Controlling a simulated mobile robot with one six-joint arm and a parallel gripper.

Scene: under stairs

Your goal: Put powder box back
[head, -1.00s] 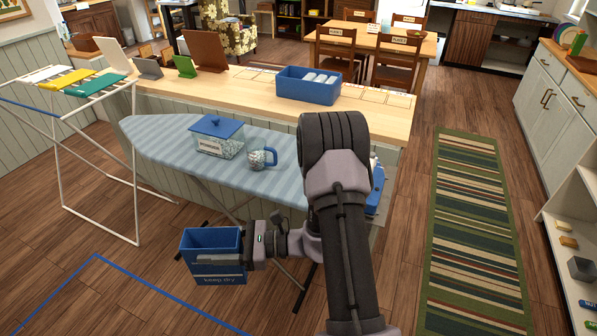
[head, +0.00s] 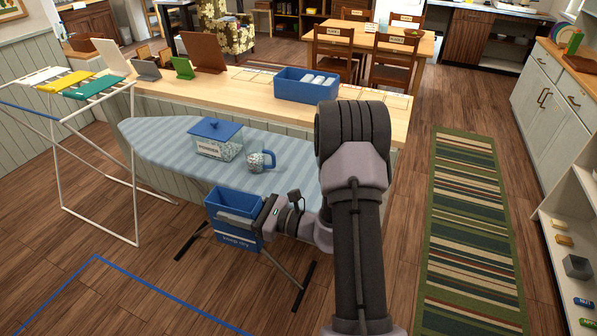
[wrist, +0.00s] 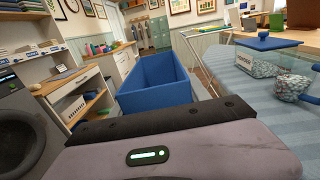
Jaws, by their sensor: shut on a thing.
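My gripper (head: 258,222) is shut on a blue open-topped box (head: 228,238) with "keep dry" lettering on its front. The box is upright at the near edge of the striped ironing board (head: 165,143); its exact height against the board is hard to tell. In the wrist view the blue box (wrist: 150,98) stands just beyond my gripper, and the inside that shows looks empty. A clear container (head: 218,146) with a blue lid, pale contents and a "POWDER" label stands on the board. It also shows in the wrist view (wrist: 258,66). The gripper's fingertips are mostly hidden.
A clear scoop or cup (head: 262,161) with a blue handle sits beside the container. Behind, a wooden counter (head: 375,101) holds a blue bin (head: 307,89) and several upright boards. A drying rack (head: 70,130) stands left. A striped rug (head: 475,230) lies right.

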